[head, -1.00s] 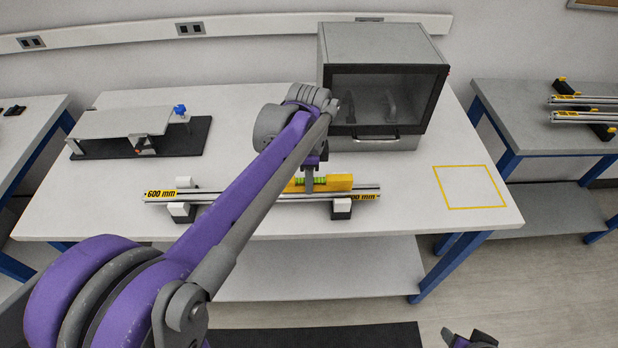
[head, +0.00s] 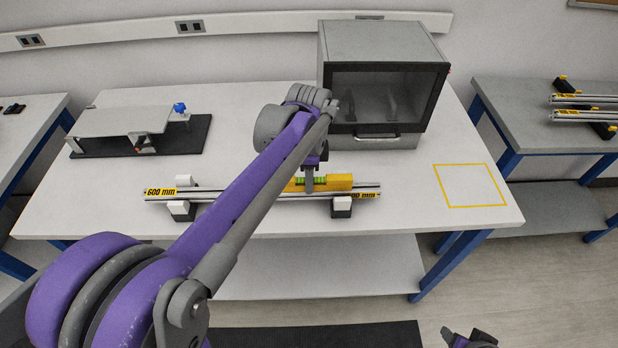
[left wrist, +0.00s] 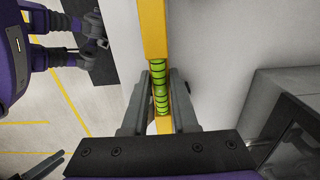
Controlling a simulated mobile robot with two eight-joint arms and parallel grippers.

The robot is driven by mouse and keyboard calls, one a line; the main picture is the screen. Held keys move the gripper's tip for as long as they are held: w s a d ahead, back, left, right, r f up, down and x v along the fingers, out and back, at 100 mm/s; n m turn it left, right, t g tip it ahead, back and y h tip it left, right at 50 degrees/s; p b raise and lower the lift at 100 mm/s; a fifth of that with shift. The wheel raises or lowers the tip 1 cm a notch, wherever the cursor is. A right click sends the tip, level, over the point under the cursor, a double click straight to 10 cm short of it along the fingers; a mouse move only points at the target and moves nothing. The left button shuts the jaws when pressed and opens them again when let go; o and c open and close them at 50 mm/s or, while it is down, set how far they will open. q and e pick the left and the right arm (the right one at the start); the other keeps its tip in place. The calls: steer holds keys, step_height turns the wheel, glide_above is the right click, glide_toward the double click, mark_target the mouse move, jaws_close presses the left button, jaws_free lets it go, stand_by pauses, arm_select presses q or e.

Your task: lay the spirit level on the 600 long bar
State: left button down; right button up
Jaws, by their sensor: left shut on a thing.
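The yellow spirit level (head: 338,183) with green vials is held in my left gripper (head: 308,188), shut around its middle. The level lies lengthwise along the right half of the 600 long bar (head: 228,196), at the bar's top. I cannot tell whether it touches. The silver bar has yellow "600 mm" ends and rests on two small black-and-white supports. In the left wrist view the level (left wrist: 153,30) runs between the two fingers, its green vials showing; the bar is not clearly seen there. My right gripper (head: 468,340) shows only partly at the bottom edge of the head view.
A grey cabinet (head: 385,40) with a dark glass door stands behind the bar. A plate fixture (head: 125,122) on a black base is at the back left. A yellow outlined square (head: 470,186) marks clear table on the right. A side table (head: 545,130) holds more bars.

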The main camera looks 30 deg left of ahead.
arm_select(q)
steer(key=c, duration=0.6)
jaws_free()
steer(key=shift+r, duration=0.1)
step_height(320, 180, up, 11)
steer(key=shift+p, duration=0.4)
steer(key=shift+f, duration=0.2)
steer(key=s+d+f+n+t, duration=0.2)
steer(key=s+d+f+n, duration=0.1)
steer(key=s+f+n, duration=0.2)
steer(key=s+d+f+n+t, duration=0.3)
steer(key=s+f+n, duration=0.3)
steer(key=s+f, duration=0.4)
steer(key=shift+s+d+f+n, duration=0.15)
steer(key=shift+d+f+n, duration=0.15)
steer(key=shift+d+f, duration=0.25)
